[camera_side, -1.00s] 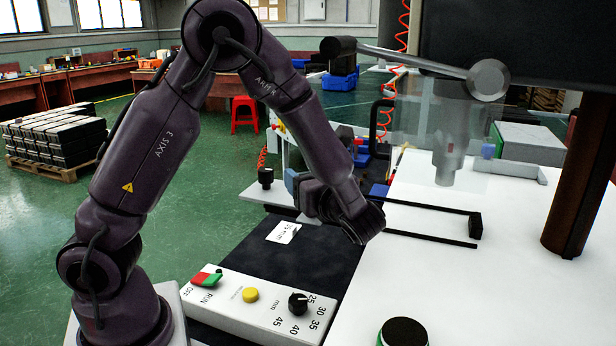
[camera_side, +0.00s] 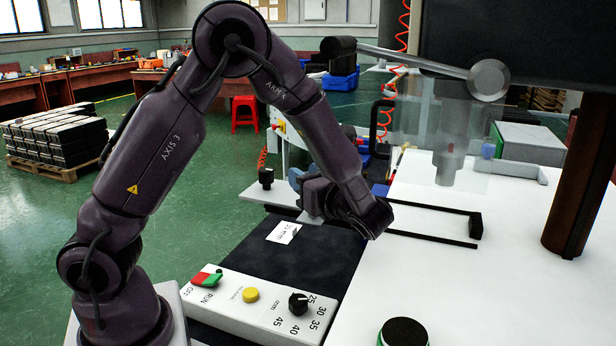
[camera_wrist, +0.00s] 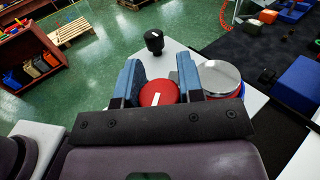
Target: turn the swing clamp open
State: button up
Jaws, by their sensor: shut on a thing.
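A red round knob (camera_wrist: 158,93) with a white mark on top sits between the two blue fingers of my gripper (camera_wrist: 160,82) in the wrist view. My gripper is shut on it, with one finger on each side. It looks like the swing clamp's turning part, but its arm and lower part are hidden by my gripper. In the side view one blue finger (camera_side: 296,178) shows beside my wrist, and the red knob is not visible there.
A silver disc (camera_wrist: 219,78) stands close right of the fingers. A black knob (camera_wrist: 154,40) stands beyond them on the white plate; it also shows in the side view (camera_side: 265,176). A control panel (camera_side: 262,308) lies in front, and a dark belt (camera_side: 305,262) runs behind it.

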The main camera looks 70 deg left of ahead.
jog(key=shift+s+d+n+g+h, duration=0.15)
jog(key=shift+n+g+h, duration=0.45)
jog(key=shift+n+g, duration=0.75)
jog(key=shift+s+n+g+h, duration=0.15)
jog(key=shift+n+g+h, duration=0.55)
jog(key=shift+g, duration=1.15)
jog(key=shift+n, duration=0.25)
jog(key=o, duration=0.9)
